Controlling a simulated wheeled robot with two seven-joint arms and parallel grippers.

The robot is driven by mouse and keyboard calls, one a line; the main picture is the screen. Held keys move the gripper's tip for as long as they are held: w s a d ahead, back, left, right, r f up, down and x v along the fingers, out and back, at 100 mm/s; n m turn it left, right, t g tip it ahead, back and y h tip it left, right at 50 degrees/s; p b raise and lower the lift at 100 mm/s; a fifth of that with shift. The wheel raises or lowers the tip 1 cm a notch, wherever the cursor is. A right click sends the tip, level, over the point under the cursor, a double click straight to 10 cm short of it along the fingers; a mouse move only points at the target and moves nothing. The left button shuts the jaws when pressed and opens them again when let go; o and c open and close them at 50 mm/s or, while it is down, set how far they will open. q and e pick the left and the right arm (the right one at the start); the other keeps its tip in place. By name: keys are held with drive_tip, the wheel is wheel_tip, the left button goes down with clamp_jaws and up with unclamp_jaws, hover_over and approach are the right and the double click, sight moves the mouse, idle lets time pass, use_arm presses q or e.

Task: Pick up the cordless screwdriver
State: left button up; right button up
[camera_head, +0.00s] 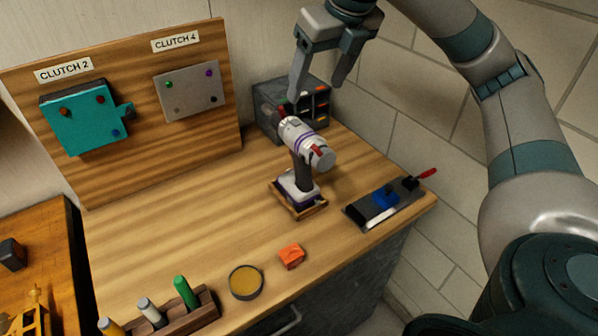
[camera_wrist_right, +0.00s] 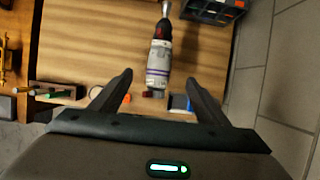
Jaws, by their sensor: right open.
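The cordless screwdriver (camera_head: 305,157) stands upright in a small wooden cradle (camera_head: 310,212) on the bench. It has a white and grey body with purple bands and red parts, and a dark handle. In the right wrist view the screwdriver (camera_wrist_right: 158,57) shows from above, beyond the fingertips and centred between them. My right gripper (camera_head: 320,92) is open and empty, above and behind the screwdriver near the wall. Its two fingers also show in the right wrist view (camera_wrist_right: 158,82), spread apart. My left gripper is not in view.
A dark parts organizer (camera_head: 265,110) stands behind the screwdriver. A dark tray (camera_head: 370,212) with blue and red items lies to its right. An orange block (camera_head: 291,256), a round tin (camera_head: 246,282) and a marker rack (camera_head: 190,311) sit at the front. A board (camera_head: 140,150) with clutch plates stands at the back left.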

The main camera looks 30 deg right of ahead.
drive_tip(key=p, duration=0.2)
approach(303, 130)
drive_tip(key=x, duration=0.5)
drive_tip(key=shift+w+r, duration=0.15)
drive_tip(key=shift+w, duration=0.15)
drive_tip(key=shift+w+f, duration=0.2)
drive_tip(key=shift+f, duration=0.2)
drive_tip(key=shift+f, duration=0.15)
drive_tip(key=shift+w+f+p, duration=0.15)
drive_tip(key=shift+f+p, duration=0.25)
drive_tip(key=shift+f, duration=0.3)
drive_tip(key=shift+p+x, duration=0.35)
drive_tip(key=shift+x, duration=0.7)
drive_tip(key=shift+w+f, duration=0.2)
drive_tip(key=shift+f, duration=0.5)
drive_tip(key=shift+f+p, duration=0.25)
drive_tip(key=shift+p, duration=0.25)
